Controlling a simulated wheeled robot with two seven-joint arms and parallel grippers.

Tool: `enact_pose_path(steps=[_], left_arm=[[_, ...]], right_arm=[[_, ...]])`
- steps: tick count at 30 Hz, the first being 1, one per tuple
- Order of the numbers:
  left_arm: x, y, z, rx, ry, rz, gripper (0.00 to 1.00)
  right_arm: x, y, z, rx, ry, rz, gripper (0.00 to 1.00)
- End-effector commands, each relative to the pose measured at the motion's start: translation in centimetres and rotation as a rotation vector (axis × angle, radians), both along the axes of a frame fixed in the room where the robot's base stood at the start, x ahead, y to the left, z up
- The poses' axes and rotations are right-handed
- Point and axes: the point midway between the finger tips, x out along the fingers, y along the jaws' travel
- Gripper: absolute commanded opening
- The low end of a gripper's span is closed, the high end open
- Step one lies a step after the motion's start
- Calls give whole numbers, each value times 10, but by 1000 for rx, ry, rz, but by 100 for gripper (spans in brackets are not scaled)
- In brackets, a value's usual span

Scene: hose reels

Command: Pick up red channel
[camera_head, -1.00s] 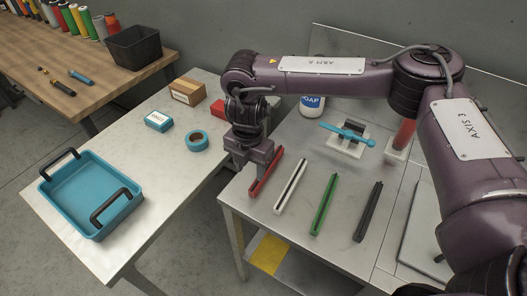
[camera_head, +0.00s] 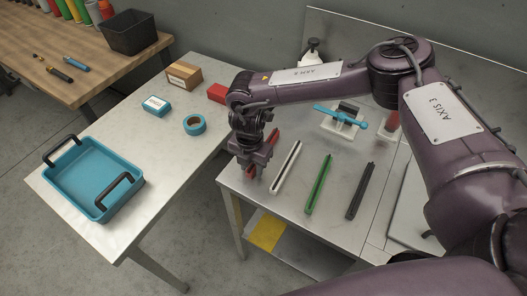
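The red channel (camera_head: 277,138) lies at the left end of a row of channels on the metal table, at a slant. My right gripper (camera_head: 254,166) points down over its middle and hides much of it. Only its far end and a bit of its near end show. The fingers are at the channel, but whether they are closed on it cannot be made out. My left gripper is not in view.
White (camera_head: 287,166), green (camera_head: 318,184) and black (camera_head: 360,191) channels lie to the right. Behind them is a fixture with a blue lever (camera_head: 341,117). On the left table stand a blue tray (camera_head: 75,198), a tape roll (camera_head: 195,124) and boxes.

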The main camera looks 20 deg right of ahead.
Motion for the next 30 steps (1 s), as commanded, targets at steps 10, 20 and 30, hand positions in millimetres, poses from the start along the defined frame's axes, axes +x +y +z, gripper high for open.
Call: enact_pose_path(steps=[10, 20, 30], left_arm=[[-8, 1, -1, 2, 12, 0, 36], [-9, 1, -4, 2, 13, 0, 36], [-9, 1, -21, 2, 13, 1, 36]], right_arm=[[0, 0, 1, 1, -1, -1, 1], [1, 0, 10, 1, -2, -2, 1], [2, 1, 79, 3, -8, 0, 1]])
